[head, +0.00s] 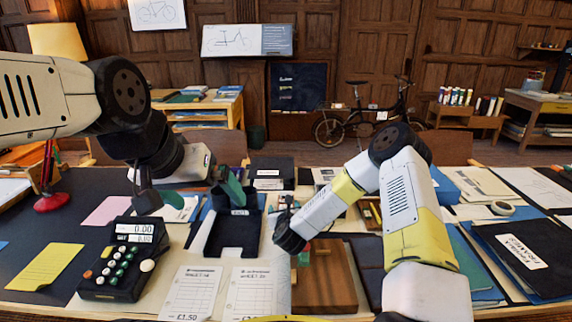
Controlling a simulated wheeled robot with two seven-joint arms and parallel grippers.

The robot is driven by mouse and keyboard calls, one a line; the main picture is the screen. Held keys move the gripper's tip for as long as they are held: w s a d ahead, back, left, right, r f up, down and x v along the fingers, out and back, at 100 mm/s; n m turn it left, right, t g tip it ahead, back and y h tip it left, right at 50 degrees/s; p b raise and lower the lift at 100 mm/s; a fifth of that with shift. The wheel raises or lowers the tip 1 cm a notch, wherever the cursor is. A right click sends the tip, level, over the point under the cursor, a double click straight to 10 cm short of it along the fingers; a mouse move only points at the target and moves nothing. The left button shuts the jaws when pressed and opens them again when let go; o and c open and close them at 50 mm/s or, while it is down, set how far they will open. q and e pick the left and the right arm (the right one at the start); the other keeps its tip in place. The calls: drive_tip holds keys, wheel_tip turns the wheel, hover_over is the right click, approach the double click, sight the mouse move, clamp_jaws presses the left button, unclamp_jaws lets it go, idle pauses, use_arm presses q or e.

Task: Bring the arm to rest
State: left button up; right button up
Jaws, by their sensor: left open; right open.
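My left gripper (188,195) hangs from the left arm above the desk, behind the black calculator (112,270). Its teal-padded fingers are wide apart, with nothing seen between them. A black open tray or folder (232,235) lies just below and to the right of it. My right arm comes up from the lower right, bends at a high elbow and slopes down to the left.
Two paper price sheets (190,293) lie at the front middle, a yellow note (45,268) at the left. Black folders (525,252) and papers cover the right. A bicycle (365,122) stands behind the desk.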

wheel_tip(320, 180, up, 12)
drive_tip(key=s+n+g+y, duration=0.2)
drive_tip(key=n+y, duration=0.1)
drive_tip(key=n, duration=0.9)
drive_tip(key=s+d+r+n+g, duration=0.2)
drive_tip(key=s+d+r+n, duration=0.2)
drive_tip(key=s+r+n, duration=0.45)
drive_tip(key=s+d+r+n+g, duration=0.1)
drive_tip(key=s+d+r+n, duration=0.2)
drive_tip(key=s, duration=0.6)
drive_tip(key=s+d+r+n+g+h, duration=0.1)
drive_tip(key=s+d+r+n, duration=0.2)
drive_tip(key=s+n, duration=0.3)
drive_tip(key=s+d+r+n+g, duration=0.2)
drive_tip(key=s+d+r+n, duration=0.2)
drive_tip(key=s, duration=0.8)
drive_tip(key=shift+s+d+h, duration=0.4)
drive_tip(key=shift+d, duration=0.05)
